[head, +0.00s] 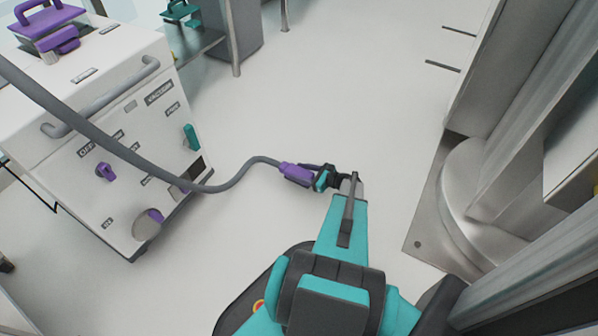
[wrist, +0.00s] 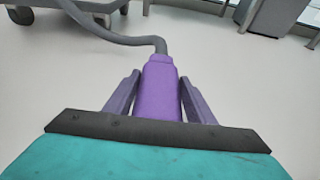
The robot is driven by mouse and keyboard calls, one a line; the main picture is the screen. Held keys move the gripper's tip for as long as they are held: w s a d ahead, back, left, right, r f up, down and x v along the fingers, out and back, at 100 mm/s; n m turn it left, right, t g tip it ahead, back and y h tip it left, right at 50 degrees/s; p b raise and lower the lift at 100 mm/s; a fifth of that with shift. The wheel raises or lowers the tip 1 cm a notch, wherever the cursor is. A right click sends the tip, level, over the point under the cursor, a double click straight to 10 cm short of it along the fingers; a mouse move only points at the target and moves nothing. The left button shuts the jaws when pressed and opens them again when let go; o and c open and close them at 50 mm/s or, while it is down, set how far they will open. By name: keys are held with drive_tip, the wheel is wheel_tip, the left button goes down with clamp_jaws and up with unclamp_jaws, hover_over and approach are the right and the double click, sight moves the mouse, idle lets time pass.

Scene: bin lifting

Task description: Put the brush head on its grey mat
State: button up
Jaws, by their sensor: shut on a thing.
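My gripper (head: 322,177) is shut on the purple hose end (head: 296,173), out over the floor. In the wrist view the purple hose end (wrist: 161,88) lies between the two fingers and points away from me. The grey hose (head: 232,176) runs from it to the left, passing in front of the white machine. I cannot make out a brush head or a grey mat for certain in either view.
A white machine (head: 100,137) with purple knobs and a side handle stands at the left. A small teal object (head: 181,11) is on a shelf at the back. A metallic column (head: 477,205) stands close on the right. The floor (head: 330,90) between is clear.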

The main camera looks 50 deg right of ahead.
drive_tip(key=shift+w, duration=0.1)
drive_tip(key=w+a+r+n+g+y, duration=0.2)
drive_tip(key=w+a+r+y, duration=0.1)
drive_tip(key=a+r, duration=1)
drive_tip(key=w+a+r+n+g+y, duration=0.1)
drive_tip(key=w+a+r, duration=0.5)
drive_tip(key=a+r, duration=0.6)
drive_tip(key=w+a+r+n+g+y, duration=0.2)
drive_tip(key=a+r, duration=1.1)
drive_tip(key=r, duration=1.3)
drive_tip(key=w+n+y, duration=0.2)
drive_tip(key=n, duration=0.1)
drive_tip(key=shift+w+a+r+g+y, duration=0.3)
drive_tip(key=shift+w, duration=0.1)
